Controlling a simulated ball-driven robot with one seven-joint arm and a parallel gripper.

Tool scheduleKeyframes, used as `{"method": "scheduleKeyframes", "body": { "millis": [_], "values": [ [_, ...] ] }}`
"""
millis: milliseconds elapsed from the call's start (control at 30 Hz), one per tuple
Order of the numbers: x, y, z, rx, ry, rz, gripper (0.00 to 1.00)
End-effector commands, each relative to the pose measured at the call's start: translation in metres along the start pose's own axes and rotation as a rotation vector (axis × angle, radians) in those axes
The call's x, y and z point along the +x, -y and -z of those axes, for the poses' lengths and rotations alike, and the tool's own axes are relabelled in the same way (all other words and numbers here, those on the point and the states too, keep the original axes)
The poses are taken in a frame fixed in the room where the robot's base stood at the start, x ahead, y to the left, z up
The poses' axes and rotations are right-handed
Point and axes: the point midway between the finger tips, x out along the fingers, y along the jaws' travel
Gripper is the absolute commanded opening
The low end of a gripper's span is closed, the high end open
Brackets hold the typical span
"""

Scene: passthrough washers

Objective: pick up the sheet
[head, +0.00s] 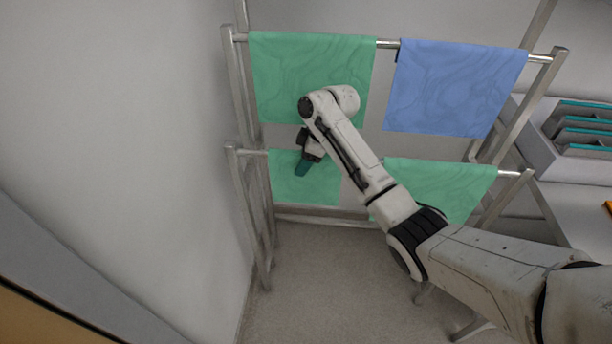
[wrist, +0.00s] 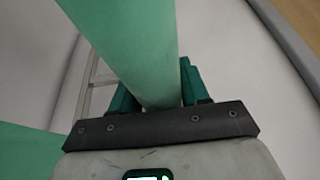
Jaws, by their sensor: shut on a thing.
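Several sheets hang over a two-level metal rack. An upper green sheet (head: 280,80) hangs at the left of the top rail and a blue sheet (head: 455,88) at its right. A lower left green sheet (head: 315,188) and a lower right green sheet (head: 440,185) hang on the front rail. My gripper (head: 302,168) points down at the lower left sheet. In the wrist view a green sheet (wrist: 135,40) runs between the teal fingers of my gripper (wrist: 158,85), which are shut on it. More green cloth (wrist: 25,155) shows at the left. My arm hides part of the sheets.
The metal rack (head: 240,190) stands close to a pale wall (head: 120,130) on the left. A grey holder with teal-edged items (head: 580,125) sits on a white surface at the right. The carpet (head: 330,290) before the rack is mostly clear.

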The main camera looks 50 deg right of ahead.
Motion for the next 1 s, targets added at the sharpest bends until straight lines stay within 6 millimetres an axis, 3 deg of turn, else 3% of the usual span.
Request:
{"method": "scheduleKeyframes", "body": {
  "millis": [400, 733, 1000],
  "values": [
    [0.0, 0.0, 0.0, 0.0, 0.0, -0.001, 0.0],
    [-0.004, -0.001, 0.001, -0.001, 0.0, -0.002, 0.0],
    [-0.029, 0.0, 0.013, -0.003, -0.002, -0.002, 0.0]
  ]
}}
